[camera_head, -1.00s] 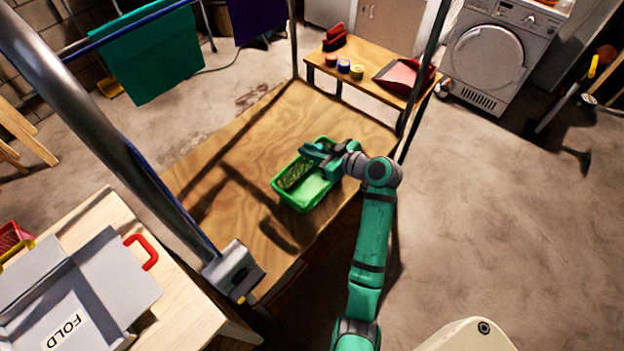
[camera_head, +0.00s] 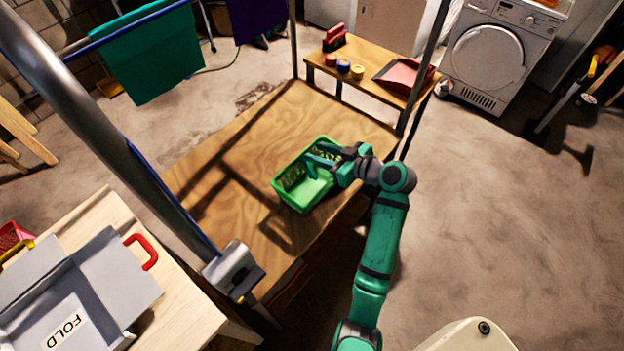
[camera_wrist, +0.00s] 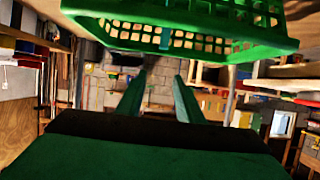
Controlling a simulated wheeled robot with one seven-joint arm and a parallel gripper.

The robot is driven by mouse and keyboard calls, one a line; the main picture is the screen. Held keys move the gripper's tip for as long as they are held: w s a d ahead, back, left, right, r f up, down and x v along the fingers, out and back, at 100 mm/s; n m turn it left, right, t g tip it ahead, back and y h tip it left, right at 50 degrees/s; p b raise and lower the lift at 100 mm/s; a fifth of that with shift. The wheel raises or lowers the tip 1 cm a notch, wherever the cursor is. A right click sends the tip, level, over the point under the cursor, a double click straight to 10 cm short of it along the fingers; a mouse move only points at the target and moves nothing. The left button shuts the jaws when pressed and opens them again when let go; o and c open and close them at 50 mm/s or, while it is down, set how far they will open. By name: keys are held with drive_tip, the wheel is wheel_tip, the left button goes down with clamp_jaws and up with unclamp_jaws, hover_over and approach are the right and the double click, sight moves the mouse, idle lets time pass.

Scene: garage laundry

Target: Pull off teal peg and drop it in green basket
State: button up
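The green basket (camera_head: 318,193) stands on the wooden tabletop. In the wrist view its slotted wall (camera_wrist: 190,42) fills the top of the picture. My gripper (camera_head: 318,156) is at the basket's far right side, with its fingers reaching over the rim. In the wrist view my gripper (camera_wrist: 157,92) has its two fingers apart and nothing shows between them. A small teal piece (camera_wrist: 165,38) shows at the basket's slotted wall; I cannot tell for sure that it is the teal peg. No peg can be made out clearly in the head view.
The wooden tabletop (camera_head: 240,140) is largely bare. Grey posts (camera_head: 293,40) rise at its corners. A teal cloth (camera_head: 150,55) hangs from the line at upper left. A low bench (camera_head: 350,50) with tape rolls and a red dustpan stands behind. A folding board (camera_head: 100,270) lies at lower left.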

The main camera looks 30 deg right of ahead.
drive_tip(key=v, duration=0.6)
drive_tip(key=shift+s+r, duration=0.1)
drive_tip(key=shift+r, duration=0.05)
drive_tip(key=shift+s+d, duration=0.15)
drive_tip(key=shift+s, duration=0.2)
